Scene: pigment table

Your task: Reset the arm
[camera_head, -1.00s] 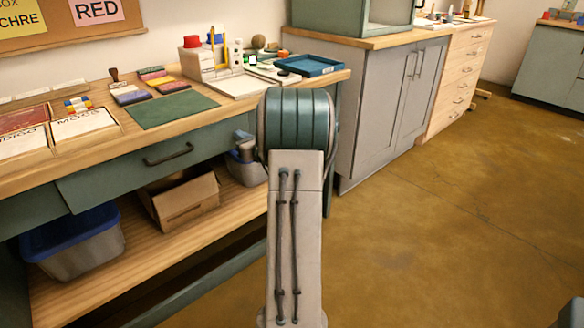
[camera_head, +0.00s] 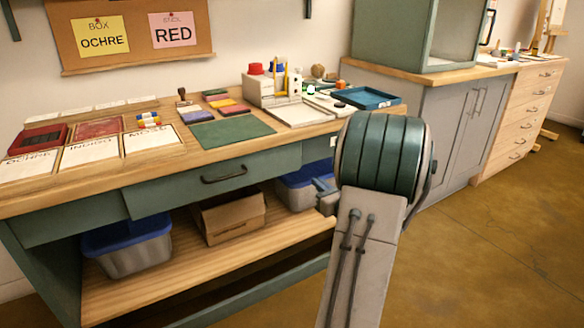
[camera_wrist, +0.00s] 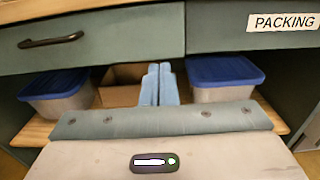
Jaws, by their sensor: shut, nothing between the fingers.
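My gripper (camera_wrist: 156,84) shows in the wrist view with its two blue-grey fingers side by side and touching, nothing held between them. It is in front of the workbench's lower shelf, below the level of the drawers. In the head view my arm stands at the right of centre, and its big teal joint hides most of the gripper. Only a small grey part of the gripper shows to the left of that joint.
The workbench (camera_head: 300,155) has a drawer (camera_head: 215,174) with a dark handle. On its shelf are a cardboard box (camera_head: 228,218) and blue-lidded bins (camera_head: 128,245). The top holds a green mat (camera_head: 232,133) and a blue tray (camera_head: 367,98). Open floor (camera_head: 490,245) lies at the right.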

